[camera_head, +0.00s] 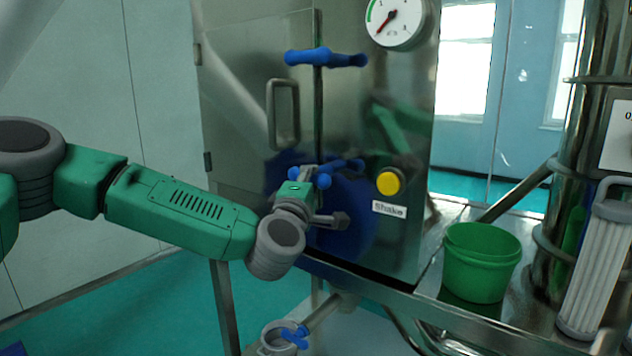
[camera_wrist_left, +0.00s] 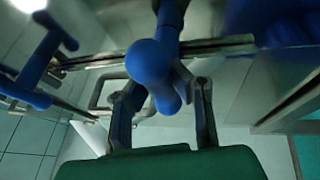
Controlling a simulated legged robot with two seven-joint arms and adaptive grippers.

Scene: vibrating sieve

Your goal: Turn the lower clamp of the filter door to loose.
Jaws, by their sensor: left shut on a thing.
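The lower clamp (camera_head: 348,164) is a blue handle with rounded ends on the filter door, low at the door's edge. My left gripper (camera_head: 316,179) is at this clamp and shut on it. In the left wrist view the blue lower clamp (camera_wrist_left: 150,62) stands between the two dark fingers of my left gripper (camera_wrist_left: 165,88). The filter door (camera_head: 240,105) is shiny metal with a grey bar handle and looks closed. The upper clamp (camera_head: 326,58) is a similar blue handle lying roughly level across the door's edge. My right gripper is out of view.
A yellow button (camera_head: 388,183) with a "Shake" label is right of the lower clamp. A round gauge (camera_head: 396,22) is above. A green bucket (camera_head: 481,262) stands on the metal ledge at right, near a ribbed filter (camera_head: 597,265). A blue-handled valve (camera_head: 292,334) is below.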

